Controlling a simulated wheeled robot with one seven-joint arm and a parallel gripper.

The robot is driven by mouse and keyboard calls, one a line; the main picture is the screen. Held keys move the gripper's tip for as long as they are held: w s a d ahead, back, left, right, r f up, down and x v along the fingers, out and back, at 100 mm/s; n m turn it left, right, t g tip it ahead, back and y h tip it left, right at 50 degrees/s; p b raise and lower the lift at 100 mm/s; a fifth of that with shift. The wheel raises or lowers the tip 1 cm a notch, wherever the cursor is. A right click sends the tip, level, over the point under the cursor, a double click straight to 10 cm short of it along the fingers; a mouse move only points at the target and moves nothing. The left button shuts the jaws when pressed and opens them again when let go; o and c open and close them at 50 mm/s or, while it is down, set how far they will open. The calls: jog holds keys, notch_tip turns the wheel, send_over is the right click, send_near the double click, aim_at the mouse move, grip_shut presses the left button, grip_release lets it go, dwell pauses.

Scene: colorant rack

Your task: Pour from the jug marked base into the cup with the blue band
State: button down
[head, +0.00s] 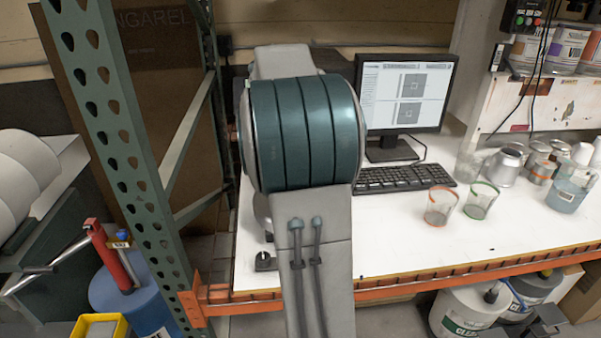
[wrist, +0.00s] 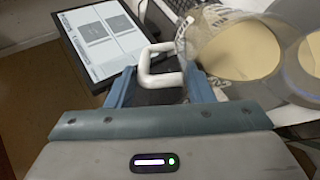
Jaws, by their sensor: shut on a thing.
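My gripper (wrist: 162,88) is in the wrist view, its two blue-grey fingers on either side of a white handle (wrist: 158,60). It is shut on this handle, which joins a translucent jug (wrist: 208,62) with a cream-coloured content. Its marking is not readable, so I cannot confirm that it says base. In the head view my arm hides the gripper and the held jug. There, a clear cup with an orange band (head: 438,210) and one with a green band (head: 480,203) stand on the bench. A bluish translucent vessel (head: 567,197) stands at the right; I cannot tell whether it is the blue-banded cup.
A monitor (head: 405,90) and keyboard (head: 400,178) stand at the back of the white bench (head: 400,255). Metal cans (head: 506,165) crowd the right, beside another clear vessel (head: 467,162). A green rack post (head: 110,120) stands left. The bench's front middle is clear.

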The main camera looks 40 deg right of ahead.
jog(key=shift+a+h+b, duration=0.4)
jog(key=shift+a+b, duration=0.1)
jog(key=shift+b, duration=0.9)
dwell(1.7)
